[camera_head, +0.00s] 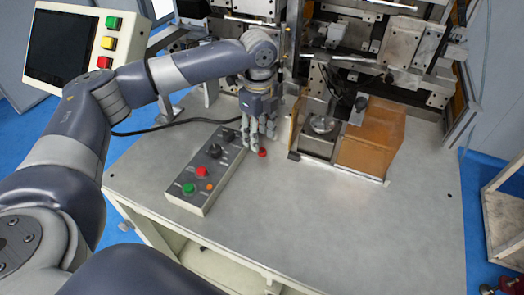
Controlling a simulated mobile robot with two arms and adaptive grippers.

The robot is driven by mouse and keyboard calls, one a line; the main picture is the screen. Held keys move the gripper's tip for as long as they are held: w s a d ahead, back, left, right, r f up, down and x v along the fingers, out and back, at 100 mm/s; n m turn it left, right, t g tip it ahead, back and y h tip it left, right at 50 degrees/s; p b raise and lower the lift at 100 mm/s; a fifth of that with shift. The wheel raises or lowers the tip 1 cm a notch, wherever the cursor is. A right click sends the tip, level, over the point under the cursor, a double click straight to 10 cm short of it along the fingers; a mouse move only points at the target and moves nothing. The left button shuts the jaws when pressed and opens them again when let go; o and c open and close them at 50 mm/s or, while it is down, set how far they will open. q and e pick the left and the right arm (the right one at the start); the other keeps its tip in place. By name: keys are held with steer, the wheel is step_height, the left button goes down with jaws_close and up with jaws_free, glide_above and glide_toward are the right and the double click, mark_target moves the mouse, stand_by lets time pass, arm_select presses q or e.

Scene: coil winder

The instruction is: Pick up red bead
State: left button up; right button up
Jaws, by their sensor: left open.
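The red bead (262,153) is a small red piece on the grey table top (330,215), just right of the control box. My left gripper (259,142) points down right over the bead, with its fingertips close beside and above it. Its fingers are open. Whether a finger touches the bead cannot be told. My right gripper is not in view.
A control box (206,172) with red, green and orange buttons lies left of the gripper. A brown block (372,140) and a metal fixture (322,125) stand to the right. Machinery fills the back. The table's front right is clear.

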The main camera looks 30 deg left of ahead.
mark_target(262, 151)
arm_select(q)
steer(key=f, duration=0.1)
steer(key=f+p, duration=0.1)
steer(key=f, duration=0.2)
steer(key=shift+w+d+f+p, duration=0.2)
steer(key=shift+d+p, duration=0.1)
steer(key=shift+d, duration=0.1)
steer(key=shift+f, duration=0.4)
steer(key=shift+c, duration=0.5)
steer(key=c, duration=0.7)
